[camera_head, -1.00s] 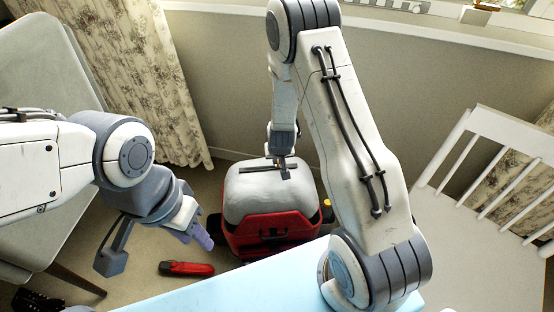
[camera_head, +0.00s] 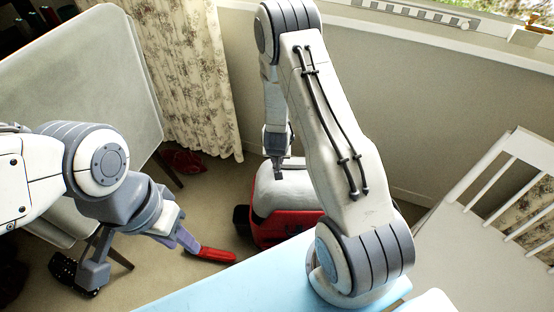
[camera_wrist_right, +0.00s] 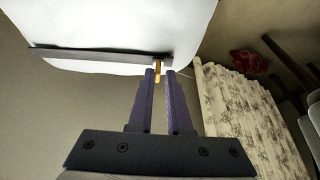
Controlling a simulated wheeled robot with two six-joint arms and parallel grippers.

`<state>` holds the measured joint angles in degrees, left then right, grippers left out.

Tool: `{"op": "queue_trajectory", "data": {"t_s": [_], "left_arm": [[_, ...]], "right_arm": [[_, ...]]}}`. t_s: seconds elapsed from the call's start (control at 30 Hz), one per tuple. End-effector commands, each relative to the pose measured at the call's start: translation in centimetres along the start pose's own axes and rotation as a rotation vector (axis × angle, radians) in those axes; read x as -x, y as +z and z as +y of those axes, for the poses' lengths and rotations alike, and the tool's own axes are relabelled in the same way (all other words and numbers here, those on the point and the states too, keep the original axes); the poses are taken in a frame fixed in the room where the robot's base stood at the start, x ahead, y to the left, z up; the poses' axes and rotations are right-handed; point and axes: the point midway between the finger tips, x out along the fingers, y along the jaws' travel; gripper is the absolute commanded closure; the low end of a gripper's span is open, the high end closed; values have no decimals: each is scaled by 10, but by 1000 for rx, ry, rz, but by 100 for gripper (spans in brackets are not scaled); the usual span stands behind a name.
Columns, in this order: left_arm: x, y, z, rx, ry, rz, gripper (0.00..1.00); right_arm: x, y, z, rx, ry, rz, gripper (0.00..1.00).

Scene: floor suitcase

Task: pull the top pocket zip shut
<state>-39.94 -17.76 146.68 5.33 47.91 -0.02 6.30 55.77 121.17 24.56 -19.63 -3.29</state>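The red suitcase (camera_head: 272,232) with a pale grey top pocket (camera_head: 268,197) stands on the floor, partly hidden behind my right arm. My right gripper (camera_head: 279,174) is over the pocket's left part. In the right wrist view, a dark zip strip (camera_wrist_right: 95,54) crosses the pale pocket. A small gold zip pull (camera_wrist_right: 157,74) hangs near the strip's right end. It is between the purple fingertips of my right gripper (camera_wrist_right: 160,73), with a narrow gap visible at its right.
A pale blue surface (camera_head: 235,280) fills the front. A white slatted chair (camera_head: 500,190) stands at the right. A patterned curtain (camera_head: 195,85) hangs behind.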

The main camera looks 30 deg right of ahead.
Motion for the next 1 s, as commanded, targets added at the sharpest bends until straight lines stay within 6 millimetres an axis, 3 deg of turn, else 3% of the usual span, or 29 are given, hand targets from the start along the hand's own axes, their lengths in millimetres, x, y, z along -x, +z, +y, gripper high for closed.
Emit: {"op": "queue_trajectory", "data": {"t_s": [0.33, 0.47, 0.8, 1.0], "left_arm": [[0, 0, 0, 0, 0, 0, 61], [3, 0, 0, 0, 0, 0, 61], [23, -1, 2, 0, 0, 0, 61], [30, -2, 2, 0, 0, 0, 61]], "right_arm": [[0, 0, 2, 0, 0, 0, 61], [9, -1, 1, -1, 0, 2, 61], [74, -2, 0, 3, -2, 2, 61], [100, -1, -1, 3, -2, 1, 61]]}}
